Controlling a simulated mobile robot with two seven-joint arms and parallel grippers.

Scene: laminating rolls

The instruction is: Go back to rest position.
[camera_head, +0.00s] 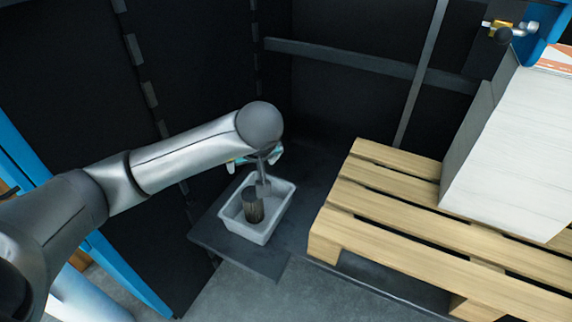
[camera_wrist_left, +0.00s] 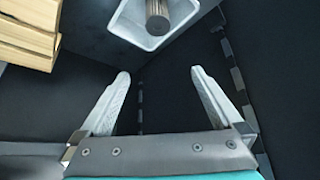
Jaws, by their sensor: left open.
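My left arm reaches in from the left in the head view, and its gripper (camera_head: 255,162) hangs just behind the far end of a white tray. In the left wrist view the two fingers of the left gripper (camera_wrist_left: 165,92) are spread apart with nothing between them. A dark grey cylindrical roll (camera_head: 253,206) stands upright inside the tray; the wrist view shows the same roll (camera_wrist_left: 157,14) at the top, ahead of and apart from the fingertips. My right gripper is in neither view.
The white tray (camera_head: 283,211) sits on a dark platform (camera_head: 240,250). A wooden pallet (camera_head: 385,228) with a white stack (camera_head: 515,140) stands to the right. Dark panels (camera_head: 205,60) close off the left and back. A blue post (camera_head: 545,25) is at the top right.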

